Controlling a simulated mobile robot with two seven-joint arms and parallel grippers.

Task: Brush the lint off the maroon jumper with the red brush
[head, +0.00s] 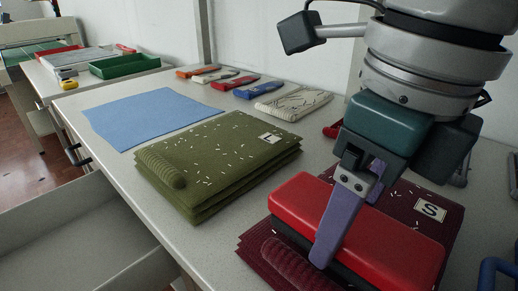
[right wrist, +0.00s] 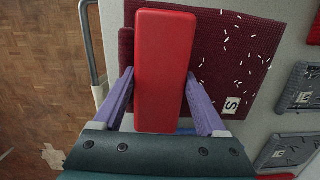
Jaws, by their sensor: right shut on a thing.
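The folded maroon jumper (head: 425,190) with an "S" label lies at the front right of the table. It also fills the middle of the right wrist view (right wrist: 215,50), where white lint bits show on its right part. My right gripper (head: 340,228) is shut on the red brush (head: 395,235), with purple fingers on either side of it. The brush (right wrist: 165,70) is held flat over the jumper, covering its middle and front. Whether its dark underside touches the cloth, I cannot tell. My left gripper is out of view.
A folded olive jumper (head: 215,165) marked "L", with lint, lies left of the maroon one. A green tray (head: 125,66) stands far left. An open drawer (head: 70,220) juts out in front.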

